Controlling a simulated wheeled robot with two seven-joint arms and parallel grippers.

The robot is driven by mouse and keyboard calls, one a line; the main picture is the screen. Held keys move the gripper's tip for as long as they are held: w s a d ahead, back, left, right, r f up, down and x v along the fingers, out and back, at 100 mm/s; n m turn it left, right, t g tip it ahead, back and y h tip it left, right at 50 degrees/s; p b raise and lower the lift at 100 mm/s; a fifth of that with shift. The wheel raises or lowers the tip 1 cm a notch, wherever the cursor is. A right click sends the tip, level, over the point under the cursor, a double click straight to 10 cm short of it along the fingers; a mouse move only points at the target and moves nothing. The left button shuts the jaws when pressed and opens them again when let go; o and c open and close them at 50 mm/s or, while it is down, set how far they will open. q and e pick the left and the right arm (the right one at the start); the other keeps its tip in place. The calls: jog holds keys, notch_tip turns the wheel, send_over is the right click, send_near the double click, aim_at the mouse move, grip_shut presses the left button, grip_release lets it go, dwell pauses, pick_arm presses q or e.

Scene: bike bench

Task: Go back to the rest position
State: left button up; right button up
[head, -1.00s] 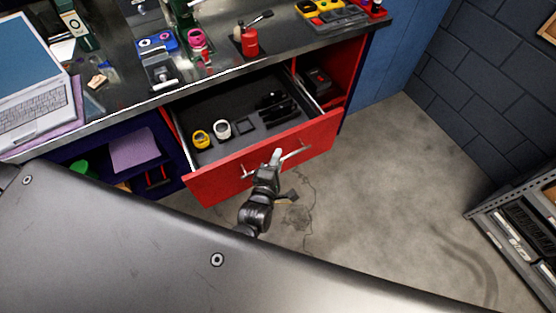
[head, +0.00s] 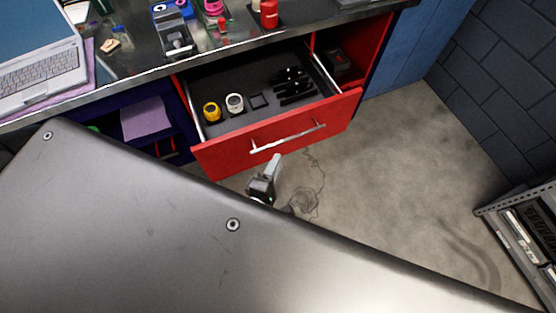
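My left gripper (head: 271,172) shows just past the edge of my dark grey body, over the floor in front of the red drawer (head: 225,156). It is apart from the drawer's silver handle (head: 288,138), below it in the picture. Its fingers overlap in this view, so I cannot see whether they are open. Nothing shows held in it. The rest of the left arm is hidden behind my body. My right gripper is not in view. The drawer is pulled out and holds a yellow roll (head: 211,112), a white roll (head: 235,103) and several black items (head: 292,85).
The workbench top (head: 120,68) carries a laptop (head: 42,82), a red bottle (head: 269,14) and tools. A purple box (head: 146,119) sits on the shelf below. A metal rack (head: 520,225) stands at the right. The concrete floor (head: 400,170) between drawer and rack is clear.

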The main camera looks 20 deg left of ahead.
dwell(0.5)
pick_arm(q)
jog(key=s+d+f+m+g+h, duration=0.1)
jog(key=s+f+m+g, duration=0.2)
jog(key=s+f+m, duration=0.5)
jog(key=s+f+m+g+h, duration=0.1)
jog(key=s+f+m+g, duration=0.15)
jog(key=f, duration=0.95)
jog(key=s+d+f+m+g, duration=0.1)
jog(key=s+f+m+g, duration=0.4)
jog(key=f, duration=0.5)
jog(key=s+a+f+m+g, duration=0.4)
jog(key=s+a+f+m, duration=0.3)
jog(key=s+f, duration=0.55)
jog(key=a+f+y, duration=0.2)
jog(key=a, duration=0.7)
jog(key=shift+g, duration=0.45)
jog(key=shift+w+a+n, duration=0.1)
jog(key=shift+n, duration=0.15)
